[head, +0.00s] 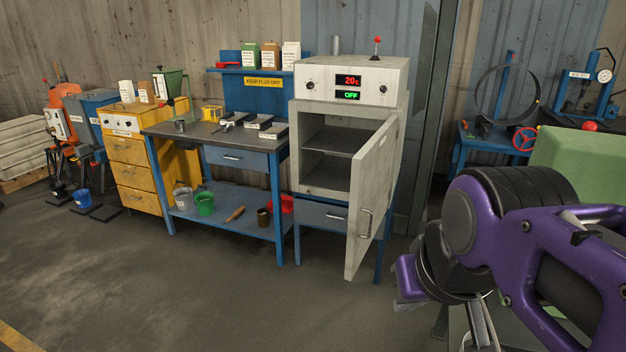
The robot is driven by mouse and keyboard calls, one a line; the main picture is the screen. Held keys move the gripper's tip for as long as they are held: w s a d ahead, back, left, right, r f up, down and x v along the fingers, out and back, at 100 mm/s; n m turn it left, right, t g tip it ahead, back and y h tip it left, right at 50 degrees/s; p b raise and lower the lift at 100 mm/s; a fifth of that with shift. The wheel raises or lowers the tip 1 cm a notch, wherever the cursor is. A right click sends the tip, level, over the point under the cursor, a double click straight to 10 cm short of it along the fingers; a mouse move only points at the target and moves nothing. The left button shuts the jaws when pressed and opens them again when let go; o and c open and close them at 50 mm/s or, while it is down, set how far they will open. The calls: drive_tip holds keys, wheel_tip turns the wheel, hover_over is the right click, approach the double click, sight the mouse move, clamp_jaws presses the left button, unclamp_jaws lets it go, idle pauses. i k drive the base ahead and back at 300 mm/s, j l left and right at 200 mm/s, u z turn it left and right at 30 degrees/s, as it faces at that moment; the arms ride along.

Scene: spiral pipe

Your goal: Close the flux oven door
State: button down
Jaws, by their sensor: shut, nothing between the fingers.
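The flux oven (350,80) is a pale grey box on a blue stand, with red "20c" and green "OFF" displays. Its door (372,190) stands wide open, hinged on the right side and swung out towards me. A metal handle (365,222) is on the door's outer face. The oven cavity (330,150) shows a shelf and looks empty. My purple arm fills the lower right. My gripper (408,300) is to the right of the door's lower part, apart from it in the picture, shut and empty; my arm partly hides it.
A blue workbench (215,130) with small trays stands left of the oven, buckets on its lower shelf. A yellow drawer cabinet (130,160) is further left. A green block (580,165) and a blue table (500,150) are at right. The floor in front is clear.

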sight(370, 170)
drive_tip(key=i+j+z, duration=0.15)
drive_tip(key=i, duration=0.4)
drive_tip(key=i+j+z, duration=0.2)
drive_tip(key=i, duration=0.3)
